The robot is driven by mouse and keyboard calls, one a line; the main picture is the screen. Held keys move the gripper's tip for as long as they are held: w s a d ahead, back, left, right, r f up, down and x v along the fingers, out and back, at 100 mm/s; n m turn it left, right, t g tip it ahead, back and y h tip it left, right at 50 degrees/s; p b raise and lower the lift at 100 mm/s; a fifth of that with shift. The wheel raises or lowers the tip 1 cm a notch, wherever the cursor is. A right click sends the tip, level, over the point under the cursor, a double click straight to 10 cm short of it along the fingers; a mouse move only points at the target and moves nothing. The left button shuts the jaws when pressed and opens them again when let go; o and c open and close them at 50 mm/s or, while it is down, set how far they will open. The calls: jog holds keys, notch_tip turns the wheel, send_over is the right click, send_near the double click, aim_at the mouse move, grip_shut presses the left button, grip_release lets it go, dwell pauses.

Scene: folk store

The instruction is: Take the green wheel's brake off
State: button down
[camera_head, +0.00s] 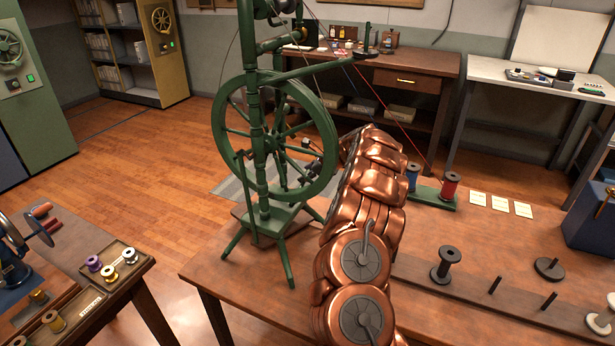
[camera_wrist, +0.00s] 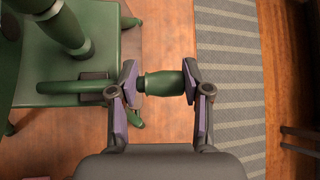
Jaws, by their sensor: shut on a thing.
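The green spinning wheel (camera_head: 318,115) stands upright on the brown table in the head view, its spoked wheel facing me. Red and blue threads run from its top toward the right. I cannot tell how the knob joins the frame.
A green rack with a blue spool (camera_head: 412,177) and a red spool (camera_head: 449,187) stands right of my arm. A black spool (camera_head: 446,263) and pegs stand on a board at front right. A spool tray (camera_head: 128,288) lies at left.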

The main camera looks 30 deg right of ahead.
jog(key=shift+d+r, duration=0.1)
jog(key=shift+r, duration=0.05)
jog(key=c, duration=0.5)
grip_release()
jog(key=shift+s, duration=0.1)
jog(key=v, duration=1.1)
jog(key=shift+s+r, duration=0.15)
jog(key=shift+s, duration=0.2)
dwell(0.4)
